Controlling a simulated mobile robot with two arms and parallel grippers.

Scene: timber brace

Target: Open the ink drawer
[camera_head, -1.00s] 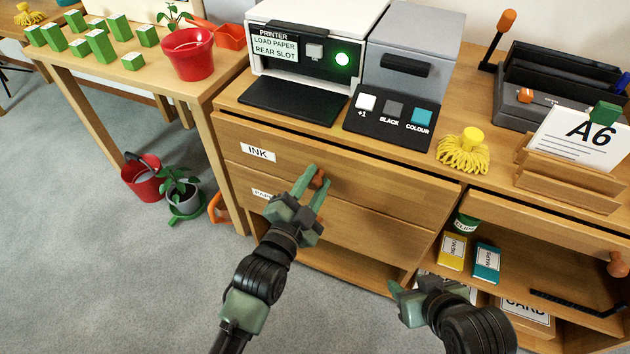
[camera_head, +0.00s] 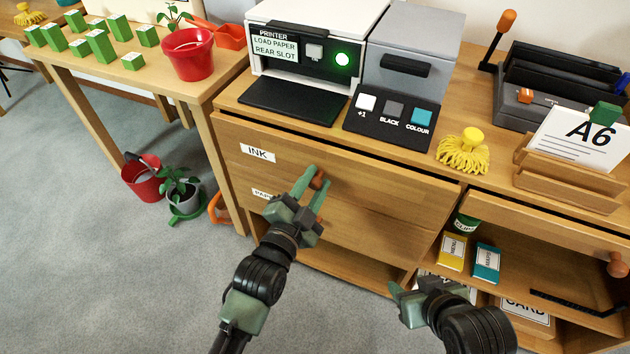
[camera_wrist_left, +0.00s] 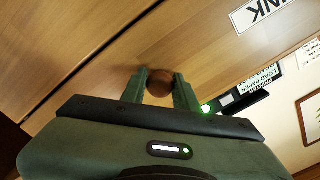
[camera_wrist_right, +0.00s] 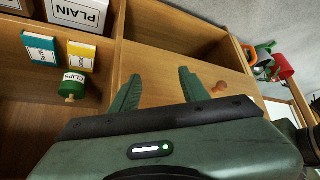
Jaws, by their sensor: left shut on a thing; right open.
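The ink drawer (camera_head: 225,142) is the upper left drawer of the wooden cabinet, with a white INK label (camera_head: 258,153). A dark gap shows along its top edge, and its front stands slightly out. My left gripper (camera_head: 317,183) is shut on its round wooden knob (camera_head: 319,178). The left wrist view shows the knob (camera_wrist_left: 159,82) between the two fingers. My right gripper (camera_head: 405,290) is open and empty, low in front of the cabinet. In the right wrist view its fingers (camera_wrist_right: 160,78) are apart with nothing between them.
The drawer with the partly hidden paper label (camera_head: 262,194) is below. A printer (camera_head: 310,60) and a yellow tasselled object (camera_head: 463,152) stand on top. The open shelf at right holds a yellow book (camera_head: 452,250) and a teal book (camera_head: 487,262).

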